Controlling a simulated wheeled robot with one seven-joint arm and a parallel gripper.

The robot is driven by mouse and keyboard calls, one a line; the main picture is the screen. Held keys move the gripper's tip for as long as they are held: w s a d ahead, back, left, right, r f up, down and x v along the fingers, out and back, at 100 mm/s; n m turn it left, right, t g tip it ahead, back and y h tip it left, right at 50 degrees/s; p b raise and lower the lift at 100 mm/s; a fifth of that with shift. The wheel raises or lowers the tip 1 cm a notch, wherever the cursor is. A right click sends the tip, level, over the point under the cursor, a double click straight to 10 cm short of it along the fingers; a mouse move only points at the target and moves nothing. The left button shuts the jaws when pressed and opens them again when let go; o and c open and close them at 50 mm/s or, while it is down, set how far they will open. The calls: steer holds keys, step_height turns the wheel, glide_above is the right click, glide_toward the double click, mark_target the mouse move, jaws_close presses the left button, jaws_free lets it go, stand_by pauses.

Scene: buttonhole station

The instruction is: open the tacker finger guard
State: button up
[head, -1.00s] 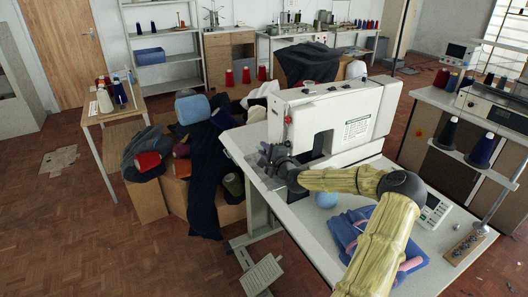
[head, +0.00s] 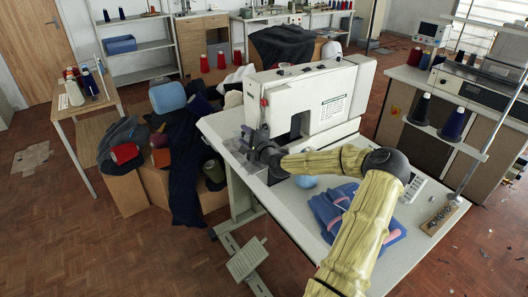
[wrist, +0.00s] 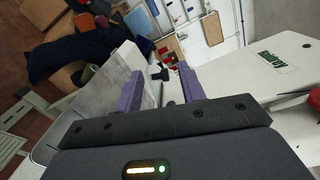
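The white tacker (head: 312,92) stands on the pale work table in the head view. Its side with a green label (wrist: 270,60) fills the right of the wrist view. My gripper (head: 253,143) is at the tacker's front left end, below its head. In the wrist view its two purple fingers (wrist: 160,88) are apart, pointing toward the tacker's front. A clear, see-through panel, seemingly the finger guard (wrist: 121,68), shows beside the left finger. I cannot tell whether the finger touches it. My gripper hides part of the front end in the head view.
A keypad (head: 415,186) is at the table's right. A pile of dark cloth (head: 183,160) and boxes stands left. A foot pedal (head: 248,260) is on the floor.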

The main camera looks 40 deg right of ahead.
steer(key=s+b, duration=0.1)
steer(key=s, duration=1.4)
steer(key=shift+s+a+r, duration=0.25)
steer(key=shift+a+r, duration=0.1)
steer(key=shift+r, duration=0.1)
steer(key=s+a+f+n+g+y+p, duration=0.1)
steer(key=a+f+n+g, duration=0.25)
steer(key=a, duration=0.35)
steer(key=a+f+n+g+y+p, duration=0.2)
steer(key=a+f+n+g, duration=0.15)
steer(key=a, duration=0.25)
steer(key=s+a+f+n+g+y+p, duration=0.1)
steer(key=a+f+n+g, duration=0.15)
steer(key=a+n, duration=0.35)
steer(key=s+a+r+n+g+h+p, duration=0.3)
steer(key=s+a+r+n+g+p, duration=0.2)
steer(key=s+r, duration=0.8)
steer(key=a+r+n, duration=0.1)
steer(key=a+n, duration=0.2)
steer(key=a, duration=0.2)
steer(key=shift+s+a+r, duration=0.15)
steer(key=shift+s+a, duration=0.05)
steer(key=shift+a, duration=0.2)
steer(key=shift+w, duration=0.15)
